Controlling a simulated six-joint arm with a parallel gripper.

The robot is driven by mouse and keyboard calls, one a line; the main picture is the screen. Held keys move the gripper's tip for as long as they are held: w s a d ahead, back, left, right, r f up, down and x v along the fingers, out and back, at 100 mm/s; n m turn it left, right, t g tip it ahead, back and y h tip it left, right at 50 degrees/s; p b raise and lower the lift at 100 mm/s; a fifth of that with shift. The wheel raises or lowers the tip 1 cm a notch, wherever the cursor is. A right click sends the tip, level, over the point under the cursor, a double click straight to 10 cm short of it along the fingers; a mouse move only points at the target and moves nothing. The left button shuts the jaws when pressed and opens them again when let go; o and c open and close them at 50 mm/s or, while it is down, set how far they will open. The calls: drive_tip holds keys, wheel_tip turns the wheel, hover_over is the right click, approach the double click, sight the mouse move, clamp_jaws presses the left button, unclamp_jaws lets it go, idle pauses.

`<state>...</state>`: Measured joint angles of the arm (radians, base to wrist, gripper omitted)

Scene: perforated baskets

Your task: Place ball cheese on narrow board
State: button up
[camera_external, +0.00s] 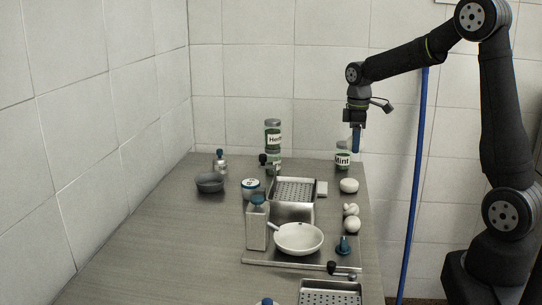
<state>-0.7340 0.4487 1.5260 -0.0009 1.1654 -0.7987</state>
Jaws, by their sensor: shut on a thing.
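My gripper (356,150) hangs pointing down above the back right of the table, with its blue finger next to the mint jar. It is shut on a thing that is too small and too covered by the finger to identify. Round white items stand along the right side: one (349,185) in front of the mint jar, a smaller lumpy one (351,209) and another round one (352,224). I cannot tell which, if any, is the ball cheese.
The mint jar (343,161) and the herb jar (272,140) stand at the back. A perforated metal basket (294,191), a blue-capped bottle (257,227), the white pan (299,239) and a second basket (330,293) crowd the middle and front. The left tabletop (160,245) is clear.

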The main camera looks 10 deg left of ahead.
drive_tip(key=s+a+f, duration=0.1)
drive_tip(key=a+f, duration=0.1)
drive_tip(key=a, duration=0.2)
drive_tip(key=s+a+f, duration=0.1)
drive_tip(key=a+f, duration=0.1)
drive_tip(key=a, duration=0.2)
drive_tip(key=s+a+f, duration=0.1)
drive_tip(key=a+f, duration=0.1)
drive_tip(key=a, duration=0.2)
drive_tip(key=shift+s+f, duration=0.2)
drive_tip(key=shift+f, duration=0.2)
drive_tip(key=shift+a+f, duration=0.15)
drive_tip(key=shift+f, duration=1.95)
drive_tip(key=shift+f, duration=0.1)
drive_tip(key=o, duration=1)
wheel_tip(320, 180, up, 12)
drive_tip(key=shift+r, duration=0.15)
